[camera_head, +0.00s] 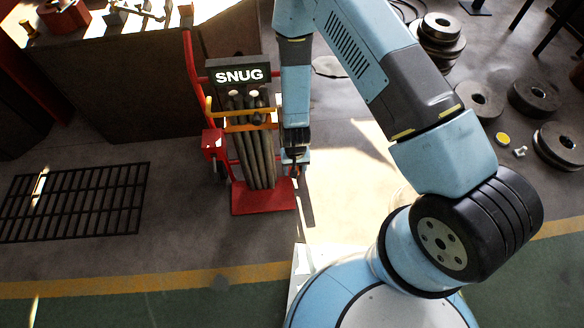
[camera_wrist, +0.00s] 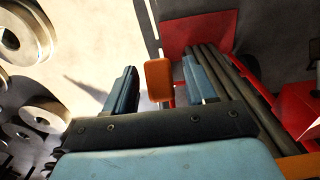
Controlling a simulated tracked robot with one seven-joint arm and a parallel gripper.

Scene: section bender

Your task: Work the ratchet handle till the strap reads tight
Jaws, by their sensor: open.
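A red hand truck (camera_head: 264,197) stands upright with a bundle of dark bars (camera_head: 255,160) on it. An orange-yellow strap (camera_head: 248,127) runs across the bars. A dark sign (camera_head: 239,76) above them reads SNUG. My gripper (camera_head: 296,160) is at the right side of the truck, pointing down. In the wrist view, my gripper (camera_wrist: 160,72) is open, and the orange ratchet handle (camera_wrist: 159,78) shows between its two blue fingers, nearer the right finger. I cannot tell whether either finger touches it. The ratchet body is hidden behind my gripper.
A workbench (camera_head: 130,80) stands behind and left of the truck. A floor grate (camera_head: 75,203) lies at the left. Several round rollers (camera_head: 480,98) lie on the floor at the right. The floor just right of the truck is clear.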

